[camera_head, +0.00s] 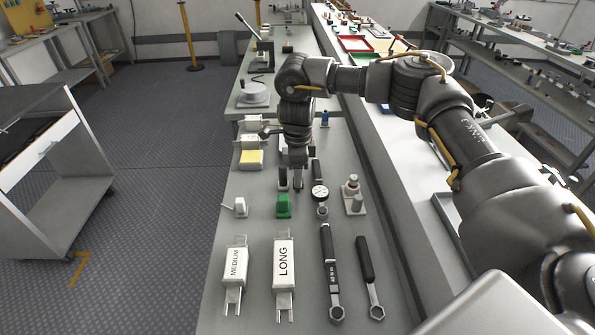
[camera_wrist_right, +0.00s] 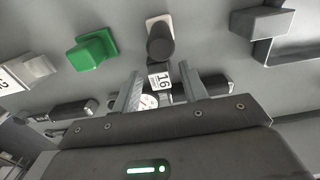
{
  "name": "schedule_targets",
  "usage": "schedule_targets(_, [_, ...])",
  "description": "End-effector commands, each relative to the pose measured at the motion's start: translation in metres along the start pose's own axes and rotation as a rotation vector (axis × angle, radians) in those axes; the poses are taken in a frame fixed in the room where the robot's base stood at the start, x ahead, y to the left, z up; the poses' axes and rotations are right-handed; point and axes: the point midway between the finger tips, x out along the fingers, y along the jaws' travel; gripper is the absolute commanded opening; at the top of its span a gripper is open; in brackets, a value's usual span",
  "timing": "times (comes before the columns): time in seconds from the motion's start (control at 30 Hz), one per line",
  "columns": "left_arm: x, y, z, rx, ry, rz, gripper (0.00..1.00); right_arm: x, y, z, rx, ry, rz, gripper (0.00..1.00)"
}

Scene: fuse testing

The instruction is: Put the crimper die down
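My right gripper (camera_head: 291,185) points down over the bench, behind the green block (camera_head: 283,205). In the right wrist view its two fingers (camera_wrist_right: 163,88) stand apart. A small block marked "16" (camera_wrist_right: 160,78), which looks like the crimper die, shows between the fingertips with a narrow gap on each side. A dark part adjoins its upper side. How the block rests is hard to tell, and in the head view I cannot make it out clearly. The green block also shows in the wrist view (camera_wrist_right: 92,50). My left gripper is not in view.
A dial gauge (camera_head: 320,190) is close to the right of my gripper. A white stand with knobs (camera_head: 355,195) is farther right. White LONG (camera_head: 284,262) and MEDIUM (camera_head: 236,263) fuses and two wrenches (camera_head: 331,270) lie nearer.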

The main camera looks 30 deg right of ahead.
Motion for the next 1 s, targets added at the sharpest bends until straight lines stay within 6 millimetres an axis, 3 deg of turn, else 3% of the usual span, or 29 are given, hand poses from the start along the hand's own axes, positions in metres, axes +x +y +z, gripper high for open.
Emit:
schedule_targets(0.37, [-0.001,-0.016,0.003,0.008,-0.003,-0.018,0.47,-0.009,-0.001,0.001,-0.001,-0.001,-0.002,0.43])
schedule_targets(0.8, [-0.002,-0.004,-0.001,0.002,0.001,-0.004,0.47,-0.095,-0.001,0.001,-0.001,-0.001,-0.004,0.43])
schedule_targets(1.0, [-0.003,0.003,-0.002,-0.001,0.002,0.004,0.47,-0.118,0.000,0.000,-0.001,0.000,-0.001,0.43])
